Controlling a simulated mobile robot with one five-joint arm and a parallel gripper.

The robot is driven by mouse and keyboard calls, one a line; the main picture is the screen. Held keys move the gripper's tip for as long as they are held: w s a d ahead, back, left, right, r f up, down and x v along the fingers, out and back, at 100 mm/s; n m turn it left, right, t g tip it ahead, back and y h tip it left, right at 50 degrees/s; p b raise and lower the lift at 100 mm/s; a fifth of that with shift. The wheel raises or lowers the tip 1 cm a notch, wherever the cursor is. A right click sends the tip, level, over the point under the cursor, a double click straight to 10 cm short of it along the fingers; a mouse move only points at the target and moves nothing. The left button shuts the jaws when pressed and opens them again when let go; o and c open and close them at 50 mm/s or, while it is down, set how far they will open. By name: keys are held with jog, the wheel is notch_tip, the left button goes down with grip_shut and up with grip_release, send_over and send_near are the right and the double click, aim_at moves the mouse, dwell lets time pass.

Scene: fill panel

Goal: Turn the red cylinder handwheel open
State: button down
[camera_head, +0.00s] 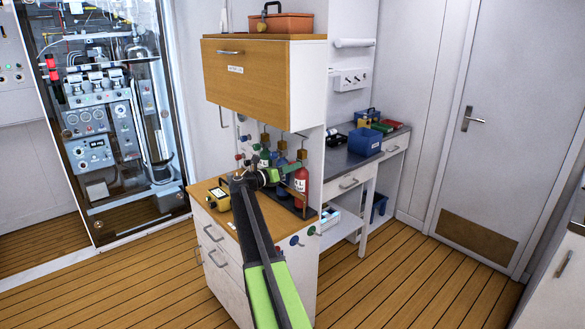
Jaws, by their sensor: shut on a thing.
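The red cylinder (301,184) stands upright at the right end of a row of gas cylinders on the wooden counter, under the wall cabinet. My arm comes up from the bottom of the picture and covers part of the counter.
Darker cylinders (281,161) stand left of the red one, close to my gripper. A yellow meter (218,198) sits at the counter's left. The wooden cabinet (246,77) hangs above. A blue bin (362,140) stands on the side bench. The floor at right is clear.

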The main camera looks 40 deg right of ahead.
jog(key=shift+s+f, duration=0.1)
jog(key=shift+f, duration=0.05)
jog(key=c, duration=1.1)
grip_release()
